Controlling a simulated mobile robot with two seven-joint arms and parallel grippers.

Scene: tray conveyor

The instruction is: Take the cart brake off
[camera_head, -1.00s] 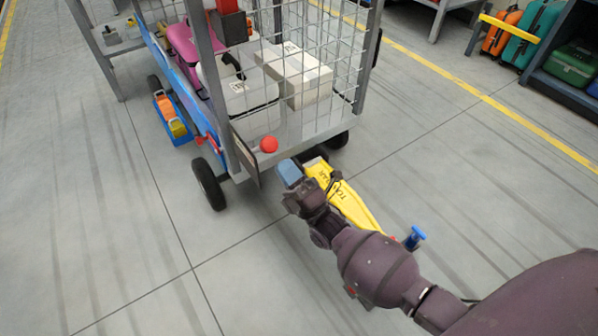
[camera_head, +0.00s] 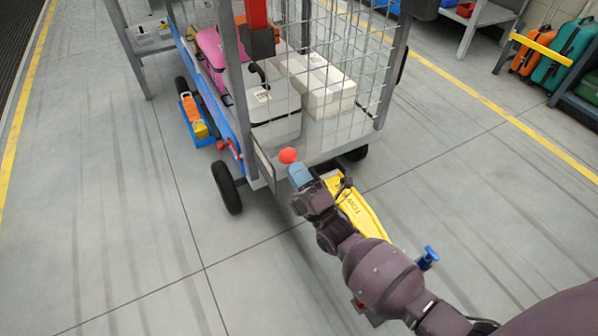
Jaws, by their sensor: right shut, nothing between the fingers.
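The cart (camera_head: 268,180) is a grey wire-sided cage with black wheels and a blue lower side. A red ball knob (camera_head: 287,155) shows at its near end, just above the floor edge; the lever under it is mostly hidden. My right gripper (camera_head: 299,175), with blue-grey fingers, is shut and empty. Its tips appear just below and right of the knob, very close; I cannot tell whether they touch it. My left gripper is out of view.
A yellow tow bar (camera_head: 362,212) with a blue handle (camera_head: 428,258) lies partly under my right arm. The cart holds white boxes (camera_head: 325,90) and a pink case (camera_head: 214,48). Shelves with suitcases (camera_head: 568,50) stand at the right.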

